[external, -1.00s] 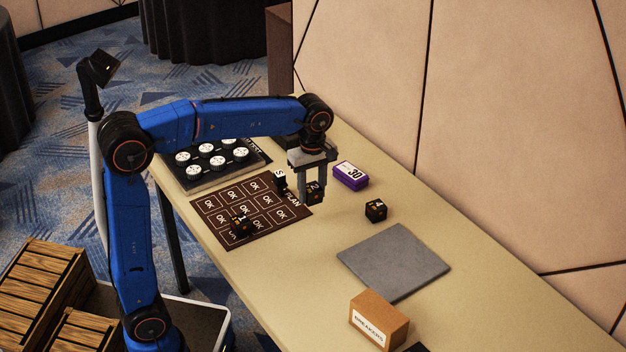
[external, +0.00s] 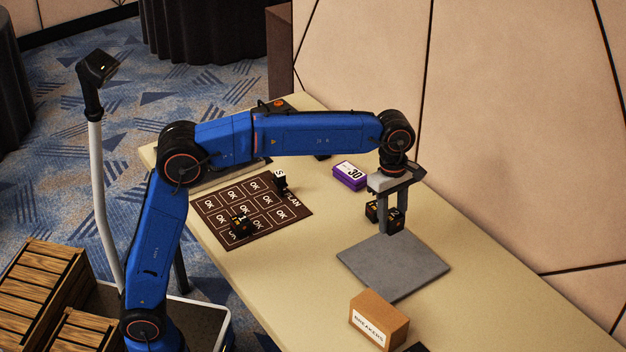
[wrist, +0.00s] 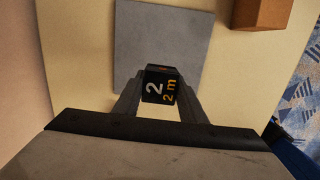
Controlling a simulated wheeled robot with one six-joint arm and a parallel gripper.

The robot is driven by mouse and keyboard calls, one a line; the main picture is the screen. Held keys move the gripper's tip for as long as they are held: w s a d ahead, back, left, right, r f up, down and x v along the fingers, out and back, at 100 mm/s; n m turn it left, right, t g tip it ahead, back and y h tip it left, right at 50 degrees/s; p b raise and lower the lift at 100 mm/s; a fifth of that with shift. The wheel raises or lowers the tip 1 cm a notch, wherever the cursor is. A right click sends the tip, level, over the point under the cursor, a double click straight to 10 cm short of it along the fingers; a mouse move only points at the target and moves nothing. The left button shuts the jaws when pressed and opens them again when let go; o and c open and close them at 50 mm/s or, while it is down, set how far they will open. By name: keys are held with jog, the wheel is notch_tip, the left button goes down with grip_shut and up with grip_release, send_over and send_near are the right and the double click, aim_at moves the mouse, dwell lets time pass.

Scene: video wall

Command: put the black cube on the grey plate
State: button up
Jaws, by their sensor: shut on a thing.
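My gripper (external: 393,224) is shut on a black cube (wrist: 160,86) marked "2" and "2 m". In the wrist view the cube sits between the two fingers, with the grey plate (wrist: 165,30) beyond it. In the external view the fingers hang just at the far edge of the grey plate (external: 395,268), and the held cube is partly hidden by them. The plate is bare. A second black cube (external: 371,212) stands just left of the fingers, partly covered by them. Another black cube (external: 241,224) sits on the dark OK card (external: 222,212).
A brown box (external: 379,318) stands near the plate's front; it also shows in the wrist view (wrist: 260,12). A purple box (external: 350,175) lies behind. A small black-and-white piece (external: 280,181) stands on the card's edge. The table right of the plate is clear.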

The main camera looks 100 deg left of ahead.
aim_at(394, 261)
jog(key=shift+w+d+f, duration=0.15)
jog(key=shift+w+d, duration=0.6)
jog(key=shift+w, duration=0.05)
notch_tip(394, 261, down, 10)
jog(key=shift+r, duration=0.15)
jog(key=o, duration=1.1)
jog(key=r, duration=1.1)
jog(key=shift+s+a+r, duration=0.1)
jog(key=shift+s+a, duration=0.25)
jog(key=shift+a, duration=0.05)
jog(key=shift+r, duration=0.4)
jog(key=shift+s, duration=0.1)
